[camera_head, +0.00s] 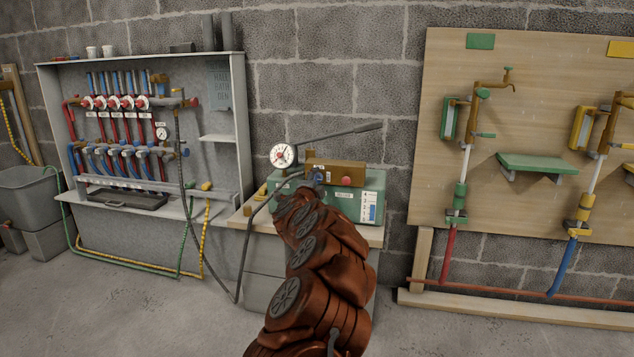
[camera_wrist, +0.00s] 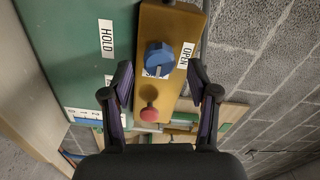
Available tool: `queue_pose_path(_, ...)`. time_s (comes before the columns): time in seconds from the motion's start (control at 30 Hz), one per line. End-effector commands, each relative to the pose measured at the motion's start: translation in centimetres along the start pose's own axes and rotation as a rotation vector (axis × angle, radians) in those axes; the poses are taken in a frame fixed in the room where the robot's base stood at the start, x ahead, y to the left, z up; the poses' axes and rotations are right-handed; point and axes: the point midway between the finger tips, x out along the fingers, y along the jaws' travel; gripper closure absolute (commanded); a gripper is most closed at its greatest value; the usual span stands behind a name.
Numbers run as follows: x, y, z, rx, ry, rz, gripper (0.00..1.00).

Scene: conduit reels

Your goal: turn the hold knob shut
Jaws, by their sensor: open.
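The blue hold knob (camera_wrist: 158,58) sits on a brass block (camera_wrist: 181,25) in the wrist view, with a "HOLD" label (camera_wrist: 107,38) on the green surface to its left. An "OPEN" label (camera_wrist: 186,55) is at its right, and another white label is partly hidden under the knob. My gripper (camera_wrist: 161,76) is open and empty, its fingers to either side of the brass block, with the knob just beyond the fingertips. I see no contact with the knob. In the head view my arm covers part of the green pump box (camera_head: 375,203).
A red knob (camera_wrist: 149,114) is on the same block, between my fingers. A pressure gauge (camera_head: 283,155) and a long pump lever (camera_head: 340,133) stand above the box. A manifold cabinet (camera_head: 240,110) is left, with hoses hanging. A plywood tap board (camera_head: 480,190) is right.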

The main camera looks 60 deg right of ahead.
Motion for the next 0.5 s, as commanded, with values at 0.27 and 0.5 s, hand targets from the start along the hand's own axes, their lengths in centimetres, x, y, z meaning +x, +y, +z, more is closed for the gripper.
queue_pose_path(0.27,-2.7,0.1,0.1,0.002,-0.005,0.003,0.4)
queue_pose_path(0.5,-5.0,0.1,0.2,0.0,-0.006,0.003,0.4)
